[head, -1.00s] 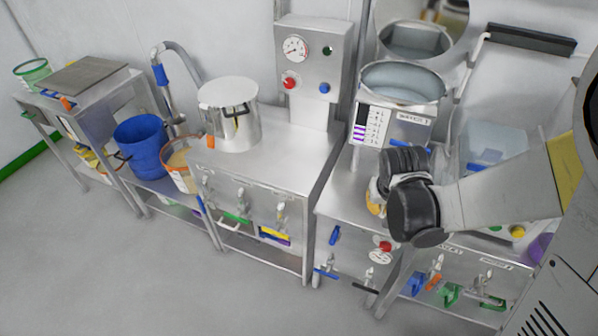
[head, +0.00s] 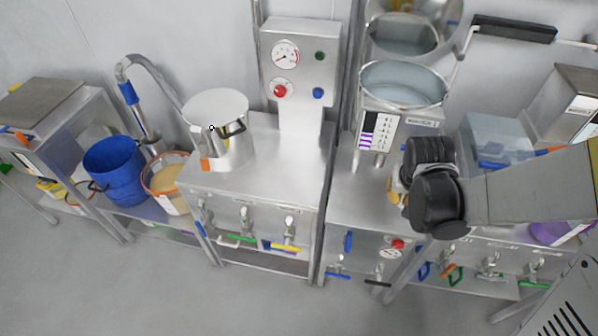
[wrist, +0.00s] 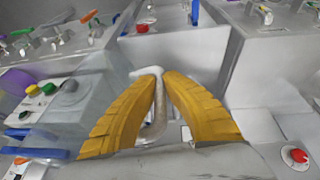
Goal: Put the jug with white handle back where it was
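My gripper (wrist: 157,88) has two orange-yellow ribbed fingers that come together around a bent white handle (wrist: 155,120) in the wrist view. The handle stands between the fingers, above a grey metal surface at the bottom of that view, which may be the jug's body. The jug's full shape is hidden. In the head view my black wrist joints hide most of the gripper; only a bit of yellow finger (head: 393,194) shows, in front of the bench with the metal bowl. No jug is clearly visible there.
A steel bench (head: 270,180) carries a lidded pot (head: 228,150) and a gauge panel (head: 300,65). A blue bucket (head: 113,170) and an orange-rimmed bucket (head: 168,196) stand left. A large metal bowl (head: 403,90) sits behind my arm. The floor (head: 150,290) in front is clear.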

